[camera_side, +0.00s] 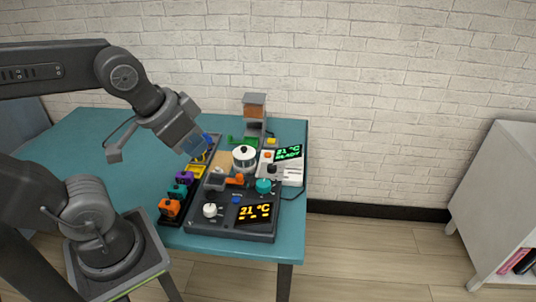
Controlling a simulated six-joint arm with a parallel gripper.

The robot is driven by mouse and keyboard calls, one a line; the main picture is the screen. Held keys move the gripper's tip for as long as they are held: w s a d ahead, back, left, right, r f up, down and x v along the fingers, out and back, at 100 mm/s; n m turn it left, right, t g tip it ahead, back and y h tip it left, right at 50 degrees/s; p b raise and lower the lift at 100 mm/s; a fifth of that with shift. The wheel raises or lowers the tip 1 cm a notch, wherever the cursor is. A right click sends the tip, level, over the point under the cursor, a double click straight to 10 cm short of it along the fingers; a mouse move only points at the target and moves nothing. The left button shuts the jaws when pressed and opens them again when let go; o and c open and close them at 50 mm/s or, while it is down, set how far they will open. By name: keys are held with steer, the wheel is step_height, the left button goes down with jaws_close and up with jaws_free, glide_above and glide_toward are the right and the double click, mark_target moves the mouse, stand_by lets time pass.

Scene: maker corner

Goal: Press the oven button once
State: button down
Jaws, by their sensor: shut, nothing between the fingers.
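A dark control unit (225,228) at the front of the teal table has an orange display (254,212) reading 21 °C, a white knob (210,210) and a small blue button (236,199). Behind it, a white unit (292,174) has a green display (288,153) reading 21 °C READY and an orange button (267,155). I cannot tell from labels which unit is the oven. My gripper (201,148) is shut and empty. It hangs above the table, behind and left of both units, apart from their buttons.
A dark tray (181,217) on the left holds orange, teal, purple and yellow pieces. A white pot (244,155) and a grey dispenser-like stand (254,126) stand toward the back. The table's (84,137) back left is clear. A white cabinet (500,190) stands at right.

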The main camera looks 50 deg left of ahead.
steer(key=m+t+y, duration=0.3)
steer(key=m, duration=0.2)
glide_above(269, 155)
step_height(269, 155, down, 19)
steer(key=shift+a+f, duration=0.15)
steer(key=shift+f, duration=0.05)
steer(key=shift+f, duration=0.1)
steer(key=shift+f, duration=4.3)
steer(key=shift+f, duration=0.15)
